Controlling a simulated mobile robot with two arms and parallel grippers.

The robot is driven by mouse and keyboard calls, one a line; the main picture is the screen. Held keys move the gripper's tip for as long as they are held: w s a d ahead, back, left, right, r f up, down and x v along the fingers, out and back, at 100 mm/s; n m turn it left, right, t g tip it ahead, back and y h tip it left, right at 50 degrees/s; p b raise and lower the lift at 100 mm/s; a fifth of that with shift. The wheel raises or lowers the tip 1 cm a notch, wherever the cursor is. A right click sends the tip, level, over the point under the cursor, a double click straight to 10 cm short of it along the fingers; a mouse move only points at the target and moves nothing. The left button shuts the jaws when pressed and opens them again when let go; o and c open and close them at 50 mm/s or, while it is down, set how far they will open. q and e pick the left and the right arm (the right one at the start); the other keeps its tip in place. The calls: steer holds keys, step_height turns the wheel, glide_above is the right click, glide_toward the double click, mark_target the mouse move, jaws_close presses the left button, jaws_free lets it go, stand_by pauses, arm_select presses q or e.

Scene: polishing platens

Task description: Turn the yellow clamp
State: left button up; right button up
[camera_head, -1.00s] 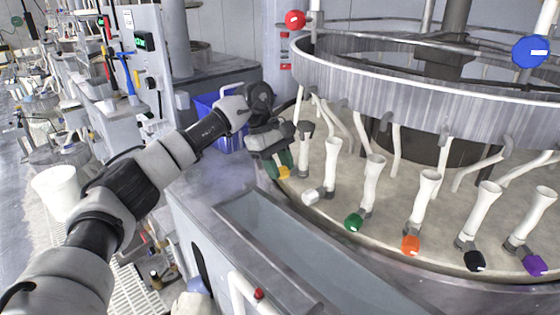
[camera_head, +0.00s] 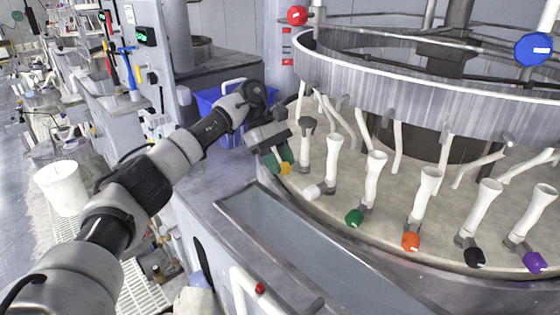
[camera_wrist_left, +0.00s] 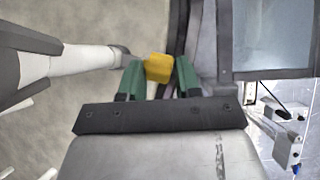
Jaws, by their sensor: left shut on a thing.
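The yellow clamp (camera_head: 285,169) is at the left edge of the round platen table, at the foot of a fitting mostly hidden by my gripper. My left gripper (camera_head: 277,163) reaches it with green fingers pointing down. In the left wrist view the yellow clamp (camera_wrist_left: 158,68) sits between the green fingertips of my left gripper (camera_wrist_left: 159,76), which is shut on it. A white tube with a grey end lies just left of the clamp there. My right gripper is not in view.
White (camera_head: 312,192), green (camera_head: 354,217), orange (camera_head: 411,241), black (camera_head: 474,258) and purple (camera_head: 534,262) clamps stand along the platen edge, each by a white tube. A metal ring (camera_head: 400,95) hangs above. A trough (camera_head: 300,250) lies in front and a blue bin (camera_head: 212,103) behind.

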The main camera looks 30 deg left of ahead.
arm_select(q)
steer(key=o, duration=0.9)
steer(key=v, duration=1.1)
steer(key=shift+f, duration=0.1)
